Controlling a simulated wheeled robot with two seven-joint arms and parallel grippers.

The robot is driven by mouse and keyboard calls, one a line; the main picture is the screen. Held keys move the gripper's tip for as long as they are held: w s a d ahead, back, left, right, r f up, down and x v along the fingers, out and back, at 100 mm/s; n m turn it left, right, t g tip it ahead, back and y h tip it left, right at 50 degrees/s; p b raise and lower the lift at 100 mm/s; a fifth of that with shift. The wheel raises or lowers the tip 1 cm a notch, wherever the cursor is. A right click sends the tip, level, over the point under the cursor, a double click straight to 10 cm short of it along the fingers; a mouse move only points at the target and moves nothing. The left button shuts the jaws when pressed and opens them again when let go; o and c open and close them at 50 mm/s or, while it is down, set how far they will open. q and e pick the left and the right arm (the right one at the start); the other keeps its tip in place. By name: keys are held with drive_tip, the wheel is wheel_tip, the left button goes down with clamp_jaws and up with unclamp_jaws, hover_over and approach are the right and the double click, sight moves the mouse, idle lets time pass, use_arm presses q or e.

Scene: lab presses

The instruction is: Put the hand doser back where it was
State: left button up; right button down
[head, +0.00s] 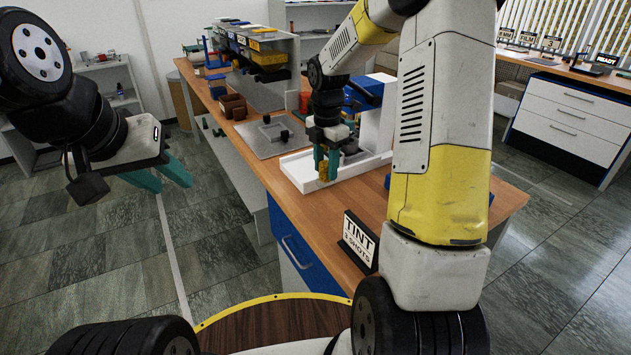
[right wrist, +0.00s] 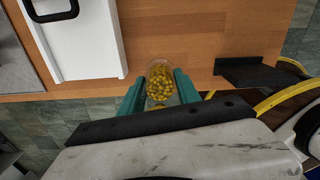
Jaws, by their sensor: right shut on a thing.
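My right gripper (head: 321,168) is shut on a clear container of yellow pellets (right wrist: 160,82). It holds it between teal fingers at the bench's front edge, beside the white tray (right wrist: 100,42), which also shows in the head view (head: 300,177). Whether the container touches the bench is unclear. My left gripper (head: 162,180) is open and empty over the floor, left of the bench. I cannot tell for sure which object is the hand doser. A black loop-shaped part (right wrist: 52,8) shows at the tray in the right wrist view.
The wooden bench (head: 345,205) bears a TINT 3 SHOTS sign (head: 358,241) near its front edge. A blue-and-white machine (head: 372,105) stands behind the tray. A grey metal plate (head: 268,140) and brown bins (head: 232,105) lie farther back. My right arm hides part of the bench.

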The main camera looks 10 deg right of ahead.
wheel_tip(320, 180, down, 8)
drive_tip(key=shift+s+f, duration=0.1)
drive_tip(key=shift+f, duration=0.05)
idle(0.3)
drive_tip(key=c, duration=0.9)
unclamp_jaws()
drive_tip(key=shift+f, duration=0.15)
drive_tip(key=shift+o, duration=0.2)
